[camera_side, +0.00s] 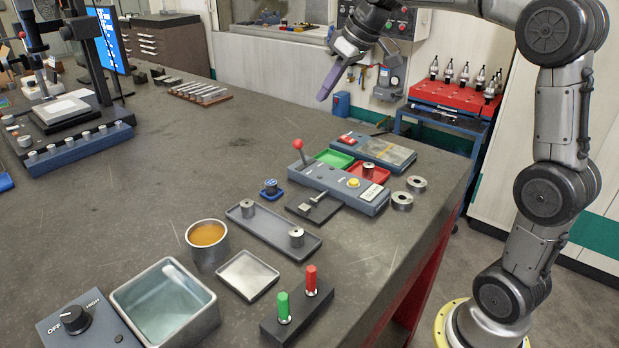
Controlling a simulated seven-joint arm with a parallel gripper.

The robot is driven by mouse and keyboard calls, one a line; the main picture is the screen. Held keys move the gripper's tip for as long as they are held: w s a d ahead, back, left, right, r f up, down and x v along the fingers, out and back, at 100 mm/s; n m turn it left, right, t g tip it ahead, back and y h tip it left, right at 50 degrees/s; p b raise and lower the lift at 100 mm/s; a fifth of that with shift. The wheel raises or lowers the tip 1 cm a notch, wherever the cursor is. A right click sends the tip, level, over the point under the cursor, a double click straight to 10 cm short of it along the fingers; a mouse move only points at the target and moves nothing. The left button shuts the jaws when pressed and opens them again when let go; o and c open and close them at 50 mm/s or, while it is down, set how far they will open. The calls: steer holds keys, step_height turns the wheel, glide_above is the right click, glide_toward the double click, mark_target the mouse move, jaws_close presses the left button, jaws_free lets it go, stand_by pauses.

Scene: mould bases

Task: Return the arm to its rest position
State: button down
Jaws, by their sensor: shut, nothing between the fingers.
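My gripper (328,84) is in the upper middle of the side view. It hangs in the air above the far part of the workbench, with purple fingers pointing down and to the left. The fingers are shut and hold nothing. My arm rises from the right side of the picture and bends over at the top. The gripper is apart from everything on the bench (150,150).
Below my gripper stand a grey control box (340,188) with a red-knobbed lever, a green tray (334,158) and a red tray (369,172). Nearer are a long grey tray (270,228), an orange-filled cup (206,243) and a water basin (165,305). The bench's left middle is clear.

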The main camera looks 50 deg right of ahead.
steer(key=s+a+r+n+t, duration=0.1)
steer(key=s+a+r+n, duration=0.1)
steer(key=s+a, duration=1.05)
steer(key=s+d+f+m+g+h, duration=0.1)
steer(key=s+f+m, duration=0.1)
steer(key=s+f, duration=1.1)
steer(key=shift+s+d+m, duration=0.3)
steer(key=shift+s+m, duration=0.1)
steer(key=shift+s, duration=0.8)
steer(key=shift+f, duration=0.1)
